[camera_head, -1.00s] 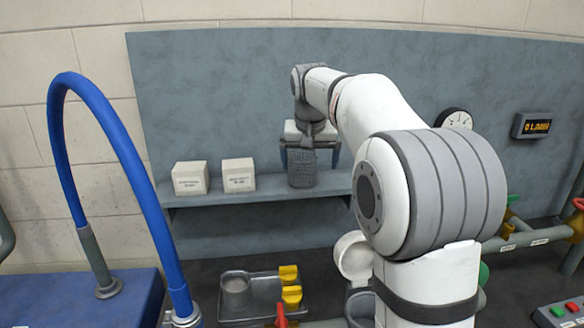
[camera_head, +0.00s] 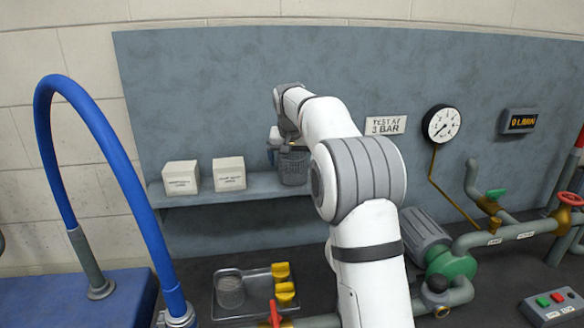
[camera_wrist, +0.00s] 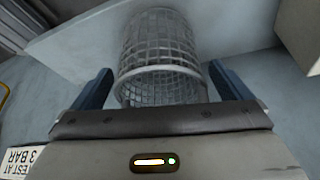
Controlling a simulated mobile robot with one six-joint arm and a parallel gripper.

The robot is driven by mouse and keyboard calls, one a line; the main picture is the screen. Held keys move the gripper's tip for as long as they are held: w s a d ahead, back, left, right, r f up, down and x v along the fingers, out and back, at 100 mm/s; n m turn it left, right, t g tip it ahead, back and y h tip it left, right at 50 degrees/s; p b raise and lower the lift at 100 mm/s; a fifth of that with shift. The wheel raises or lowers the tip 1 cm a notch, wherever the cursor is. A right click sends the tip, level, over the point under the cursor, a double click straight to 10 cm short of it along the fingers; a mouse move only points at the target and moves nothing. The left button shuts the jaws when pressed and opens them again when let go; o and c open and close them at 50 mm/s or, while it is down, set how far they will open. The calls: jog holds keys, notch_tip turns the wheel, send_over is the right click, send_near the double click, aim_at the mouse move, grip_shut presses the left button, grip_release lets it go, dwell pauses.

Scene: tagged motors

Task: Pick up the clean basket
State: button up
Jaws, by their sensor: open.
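A grey mesh basket (camera_head: 294,168) stands upright on the wall shelf, right of two pale boxes. In the wrist view the basket (camera_wrist: 160,50) sits between the two blue fingers of my gripper (camera_wrist: 158,72), with a visible gap on each side. My gripper (camera_head: 282,152) is open at the basket, and my wrist partly covers it in the head view. A second similar basket (camera_head: 230,292) stands in a metal tray below. I cannot tell from their look which one is clean.
Two pale labelled boxes (camera_head: 181,177) (camera_head: 229,174) stand on the shelf (camera_head: 215,197) close left of the basket. The metal tray (camera_head: 257,280) also holds yellow pieces (camera_head: 284,292). A blue hose (camera_head: 130,160) arches at left. Pipes and a pump (camera_head: 430,245) stand at right.

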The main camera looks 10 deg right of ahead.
jog(key=shift+f, duration=0.1)
jog(key=c, duration=1.1)
jog(key=shift+c, duration=0.2)
